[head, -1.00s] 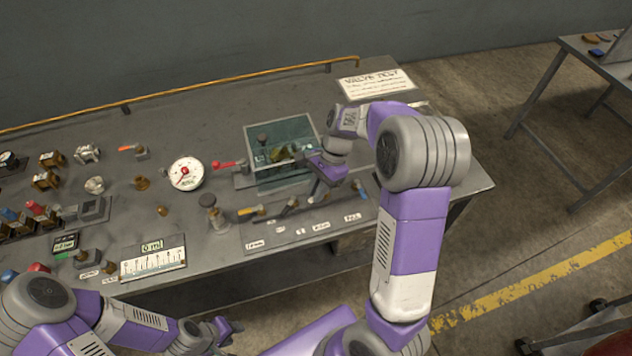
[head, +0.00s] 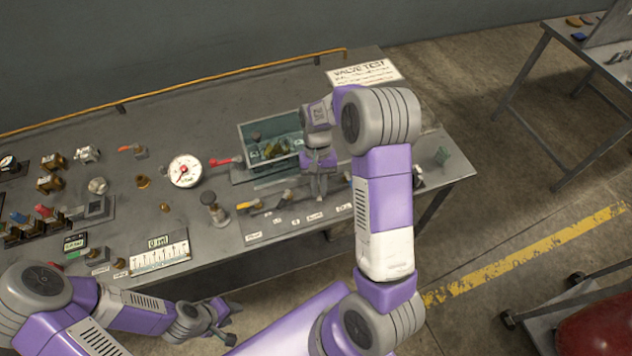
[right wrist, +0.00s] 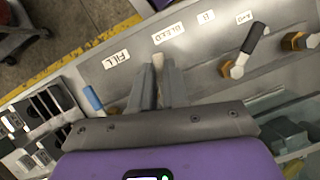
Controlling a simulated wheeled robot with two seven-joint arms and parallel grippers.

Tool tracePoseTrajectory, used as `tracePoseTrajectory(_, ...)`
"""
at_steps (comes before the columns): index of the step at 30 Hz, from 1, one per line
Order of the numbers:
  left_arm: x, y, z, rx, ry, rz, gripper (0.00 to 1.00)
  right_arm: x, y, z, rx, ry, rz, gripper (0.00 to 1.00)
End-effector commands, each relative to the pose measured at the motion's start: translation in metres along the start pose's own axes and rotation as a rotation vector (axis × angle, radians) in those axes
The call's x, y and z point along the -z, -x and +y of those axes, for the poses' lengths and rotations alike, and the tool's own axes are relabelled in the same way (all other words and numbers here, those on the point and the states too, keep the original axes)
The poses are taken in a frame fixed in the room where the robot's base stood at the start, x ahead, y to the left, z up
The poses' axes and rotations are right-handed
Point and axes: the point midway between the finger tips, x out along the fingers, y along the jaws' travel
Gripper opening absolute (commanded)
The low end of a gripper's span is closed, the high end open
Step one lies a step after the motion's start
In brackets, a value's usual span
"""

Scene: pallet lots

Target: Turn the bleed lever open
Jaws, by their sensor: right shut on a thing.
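The bleed lever (right wrist: 158,64) shows as a small pale tip between my right fingertips in the right wrist view, just below the BLEED label (right wrist: 168,33). My right gripper (right wrist: 158,78) is shut on it; the fingers hide most of the lever. In the head view my right gripper (head: 320,190) reaches down to the labelled valve panel (head: 290,224) at the table's front edge, and the lever is hidden there. My left gripper (head: 226,322) is empty, with its fingers apart, in front of the table.
A blue-handled lever (right wrist: 92,98) is beside the FILL label (right wrist: 116,59). A black lever (right wrist: 253,38) stands on the other side. A clear tank (head: 250,128) is behind the panel. A round gauge (head: 185,171) and several fittings stand to the left.

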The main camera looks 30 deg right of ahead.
Motion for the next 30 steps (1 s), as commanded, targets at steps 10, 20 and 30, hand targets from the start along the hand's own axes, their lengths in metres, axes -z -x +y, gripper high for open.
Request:
tracePoseTrajectory(10, -0.0005, 0.0098, 0.0036, 0.000, 0.000, 0.000, 0.40, 0.0009, 0.0010, 0.0060, -0.079, 0.189, 0.002, 0.00)
tracePoseTrajectory(20, -0.0005, 0.0119, 0.0044, 0.000, 0.000, 0.000, 0.40, 0.0017, 0.0008, 0.0080, -0.105, 0.252, 0.003, 0.00)
tracePoseTrajectory(30, -0.0005, 0.0119, 0.0044, 0.000, 0.000, 0.000, 0.40, 0.0019, 0.0008, 0.0081, -0.107, 0.256, 0.004, 0.00)
